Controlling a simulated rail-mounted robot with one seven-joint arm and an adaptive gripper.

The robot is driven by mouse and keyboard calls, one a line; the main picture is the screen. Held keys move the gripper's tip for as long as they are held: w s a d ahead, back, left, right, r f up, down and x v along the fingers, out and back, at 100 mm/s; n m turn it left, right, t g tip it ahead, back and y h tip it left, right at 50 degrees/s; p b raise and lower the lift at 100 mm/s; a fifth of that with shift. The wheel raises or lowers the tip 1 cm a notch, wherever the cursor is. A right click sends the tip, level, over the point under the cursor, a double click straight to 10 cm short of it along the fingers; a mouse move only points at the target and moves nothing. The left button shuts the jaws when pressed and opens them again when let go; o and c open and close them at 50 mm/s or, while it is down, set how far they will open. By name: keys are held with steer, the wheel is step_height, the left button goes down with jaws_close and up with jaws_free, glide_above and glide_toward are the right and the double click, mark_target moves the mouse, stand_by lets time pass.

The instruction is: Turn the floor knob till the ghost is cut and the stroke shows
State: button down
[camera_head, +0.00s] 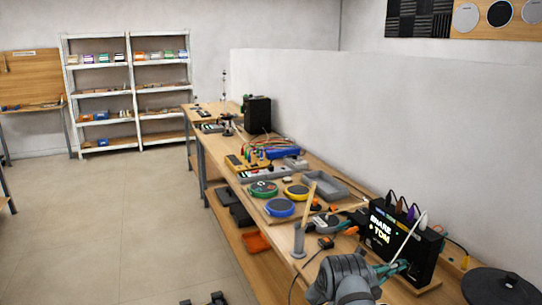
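A black box (381,254) stands upright on the right part of the bench. Its screen (380,228) shows "SNARE + TOM" in light lettering. Several pointed plugs, dark, purple and white, rise along its top edge. My gripper (398,268) is at the lower right front of this box, with its teal fingers close to or against the front face. I cannot tell whether they touch. The floor knob cannot be made out; the fingers may hide it. Whether the fingers are open or shut is too small to tell.
Round pads, green (263,189), yellow (296,192) and blue (280,208), lie on the bench left of the box. A grey tray (322,184) is behind them. A grey holder (298,240) with a wooden stick stands nearer. A black disc (500,287) is at right.

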steer(key=shift+s+d+r, duration=0.15)
steer(key=shift+d, duration=0.4)
steer(key=shift+s+f+b, duration=0.15)
steer(key=shift+f+b, duration=0.25)
steer(key=shift+b, duration=0.25)
stand_by(0.6)
steer(key=shift+w+a+r, duration=0.1)
steer(key=shift+w+r, duration=0.1)
steer(key=shift+w, duration=0.1)
steer(key=shift+a+r, duration=0.15)
steer(key=shift+a, duration=0.05)
steer(key=shift+w+p+v, duration=0.2)
steer(key=shift+p+v, duration=0.4)
steer(key=shift+v, duration=2.3)
steer(key=shift+a, duration=0.15)
